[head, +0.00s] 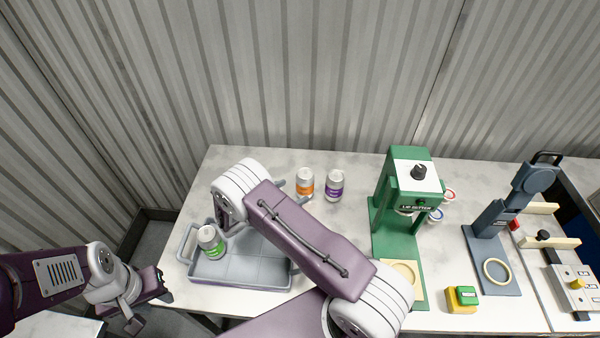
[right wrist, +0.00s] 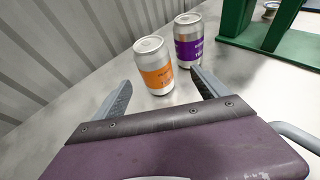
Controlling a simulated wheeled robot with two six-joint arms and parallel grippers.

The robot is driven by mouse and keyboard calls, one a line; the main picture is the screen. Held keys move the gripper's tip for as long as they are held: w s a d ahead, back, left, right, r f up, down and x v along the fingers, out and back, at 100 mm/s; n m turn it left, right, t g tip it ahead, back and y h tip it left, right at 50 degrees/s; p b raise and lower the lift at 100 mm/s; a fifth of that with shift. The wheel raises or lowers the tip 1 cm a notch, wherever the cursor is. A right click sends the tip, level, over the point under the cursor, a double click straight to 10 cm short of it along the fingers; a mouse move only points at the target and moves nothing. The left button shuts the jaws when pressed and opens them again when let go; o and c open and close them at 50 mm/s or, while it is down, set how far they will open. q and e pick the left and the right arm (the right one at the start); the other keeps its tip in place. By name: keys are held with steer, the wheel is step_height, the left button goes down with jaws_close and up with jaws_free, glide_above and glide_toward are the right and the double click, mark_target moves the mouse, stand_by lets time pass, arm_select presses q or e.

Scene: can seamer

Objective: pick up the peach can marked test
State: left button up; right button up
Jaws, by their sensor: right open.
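An orange-labelled can (head: 305,184), likely the peach one, stands upright on the table; its small print is too blurred to read. In the right wrist view the orange can (right wrist: 153,66) stands ahead of and between the fingers of my right gripper (right wrist: 162,92). The right gripper (head: 291,189) is open and empty, with its fingers pointing toward the can. A purple-labelled can (head: 335,186) stands just right of the orange one, also in the right wrist view (right wrist: 188,40). My left gripper (head: 146,306) hangs off the table's left side, with its jaws unclear.
A grey tray (head: 240,272) at the front left holds a green-labelled can (head: 210,241). A green lid setter (head: 385,220) stands right of the cans. Farther right are a blue-grey press (head: 492,255) and a yellow-green button box (head: 462,299). Table behind the cans is clear.

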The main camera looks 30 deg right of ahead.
mark_target(299, 186)
steer(key=shift+a+r, duration=0.1)
steer(key=shift+a, duration=0.1)
steer(key=x, duration=0.2)
steer(key=p+x, duration=0.1)
steer(key=x, duration=0.1)
steer(key=shift+w+d+f, duration=0.2)
steer(key=shift+w+f, duration=0.05)
steer(key=shift+w, duration=0.1)
steer(key=shift+d, duration=0.1)
steer(key=shift+w+d+f+p, duration=0.1)
steer(key=shift+w+d+p, duration=0.15)
steer(key=shift+d, duration=0.2)
steer(key=shift+w+d+f+p, duration=0.1)
steer(key=shift+w+d+p, duration=0.05)
steer(key=shift+d+p, duration=0.25)
steer(key=x, duration=0.2)
steer(key=shift+w+d+f, duration=0.3)
steer(key=shift+d, duration=0.05)
steer(key=c, duration=0.7)
arm_select(q)
steer(key=shift+w+r, duration=0.2)
steer(key=shift+r, duration=1.05)
arm_select(e)
jaws_close()
